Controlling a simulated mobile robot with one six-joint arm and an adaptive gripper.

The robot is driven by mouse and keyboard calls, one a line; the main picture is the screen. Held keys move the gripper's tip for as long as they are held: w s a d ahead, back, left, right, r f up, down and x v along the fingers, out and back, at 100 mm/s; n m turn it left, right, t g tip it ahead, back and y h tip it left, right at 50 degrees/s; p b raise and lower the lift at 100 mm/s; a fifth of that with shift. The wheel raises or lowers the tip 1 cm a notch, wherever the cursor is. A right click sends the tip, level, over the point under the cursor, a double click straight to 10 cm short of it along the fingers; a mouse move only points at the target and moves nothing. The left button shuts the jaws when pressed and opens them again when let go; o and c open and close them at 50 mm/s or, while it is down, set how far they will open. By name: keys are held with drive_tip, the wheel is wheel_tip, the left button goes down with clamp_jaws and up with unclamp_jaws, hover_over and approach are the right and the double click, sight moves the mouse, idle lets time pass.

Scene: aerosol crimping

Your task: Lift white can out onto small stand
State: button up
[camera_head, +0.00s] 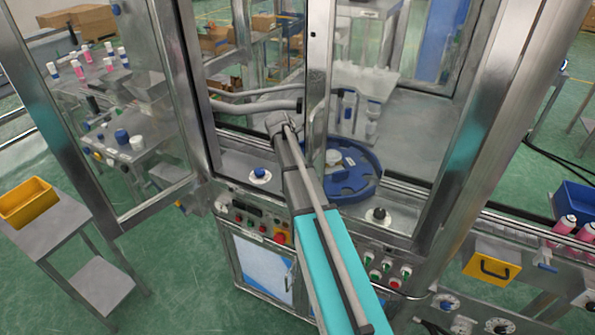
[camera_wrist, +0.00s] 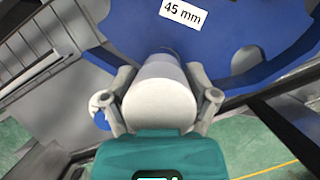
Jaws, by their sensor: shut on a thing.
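In the wrist view a white can (camera_wrist: 160,98) sits between the two grey fingers of my gripper (camera_wrist: 160,90). The gripper is shut on it, one finger on each side. The can is seen from its near end, and its far end is hidden. Beyond it is a blue wheel (camera_wrist: 235,30) with a "45 mm" label. I cannot tell whether the can touches the wheel. In the head view the blue wheel (camera_head: 357,186) is inside the machine, partly behind my arm.
A metal-framed machine with clear panels and an upright post (camera_head: 318,60) surrounds my arm. Knobs and buttons line its front panel (camera_head: 265,225). A side table (camera_head: 65,225) with a yellow bin (camera_head: 27,202) stands at the left. Pink cans (camera_head: 565,224) stand at the right.

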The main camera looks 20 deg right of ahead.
drive_tip(key=shift+r, duration=0.15)
wheel_tip(320, 180, up, 3)
drive_tip(key=p, duration=0.3)
wheel_tip(320, 180, up, 4)
drive_tip(key=p, duration=0.4)
drive_tip(key=s+a, duration=0.2)
drive_tip(key=a, duration=0.6)
drive_tip(key=s+a, duration=0.2)
drive_tip(key=a, duration=0.7)
drive_tip(key=shift+s+a, duration=0.2)
drive_tip(key=shift+s, duration=0.1)
drive_tip(key=shift+f, duration=0.2)
drive_tip(key=shift+s, duration=0.15)
